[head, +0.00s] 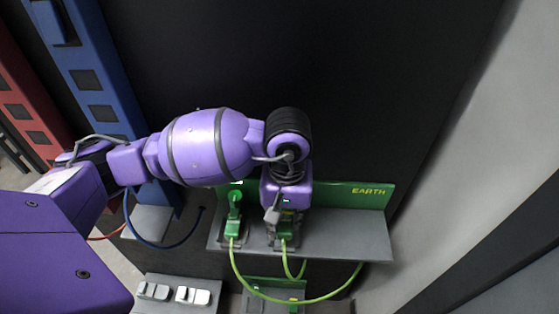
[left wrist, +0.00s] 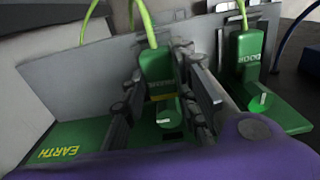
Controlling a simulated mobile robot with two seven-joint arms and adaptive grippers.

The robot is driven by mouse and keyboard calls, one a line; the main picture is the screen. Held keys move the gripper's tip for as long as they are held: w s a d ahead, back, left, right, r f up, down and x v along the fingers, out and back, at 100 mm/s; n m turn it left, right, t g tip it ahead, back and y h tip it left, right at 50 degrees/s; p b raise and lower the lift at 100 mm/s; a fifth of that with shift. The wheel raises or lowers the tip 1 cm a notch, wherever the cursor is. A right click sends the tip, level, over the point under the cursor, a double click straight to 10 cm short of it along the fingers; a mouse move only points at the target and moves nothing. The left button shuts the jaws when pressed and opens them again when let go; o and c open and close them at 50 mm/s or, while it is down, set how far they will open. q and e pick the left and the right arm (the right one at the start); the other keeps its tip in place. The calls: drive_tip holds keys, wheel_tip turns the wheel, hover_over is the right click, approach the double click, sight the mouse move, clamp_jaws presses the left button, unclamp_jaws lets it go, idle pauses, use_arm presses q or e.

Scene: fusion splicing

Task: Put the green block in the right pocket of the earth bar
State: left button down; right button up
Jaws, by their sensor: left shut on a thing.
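The earth bar (head: 345,236) is a grey shelf with a green back panel marked EARTH. My left gripper (head: 279,217) is over its middle, pointing down, shut on a green block (head: 286,231) with a light green cable. In the left wrist view this block (left wrist: 157,66) stands upright between the two fingers (left wrist: 163,100), close to the green panel. It is at the right pocket, but its lower end is hidden, so I cannot tell how deep it sits. Another green block (head: 232,228) stands upright in the left pocket; it also shows in the left wrist view (left wrist: 247,55).
Light green cables (head: 290,300) loop in front of the shelf. A blue panel (head: 95,90) with a blue cable (head: 150,243) and a red panel (head: 25,95) stand at the left. A grey block with white switches (head: 193,296) is low in front. The shelf's right end is clear.

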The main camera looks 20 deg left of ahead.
sight(286, 219)
use_arm(q)
drive_tip(key=shift+w+f, duration=0.25)
drive_tip(key=shift+w, duration=0.05)
wheel_tip(286, 219, down, 3)
drive_tip(key=shift+w+f+b, duration=0.15)
drive_tip(key=shift+f+b, duration=0.05)
drive_tip(key=shift+b, duration=0.65)
drive_tip(key=shift+r, duration=0.15)
drive_tip(key=c, duration=1.8)
unclamp_jaws()
drive_tip(key=shift+f, duration=0.3)
drive_tip(key=o, duration=0.4)
drive_tip(key=shift+r, duration=0.1)
use_arm(e)
drive_tip(key=shift+s+d+f, duration=0.1)
drive_tip(key=shift+s+f, duration=0.1)
drive_tip(key=shift+f, duration=0.3)
drive_tip(key=shift+s+d+f, duration=0.1)
drive_tip(key=shift+s+f, duration=0.1)
drive_tip(key=shift+f, duration=0.3)
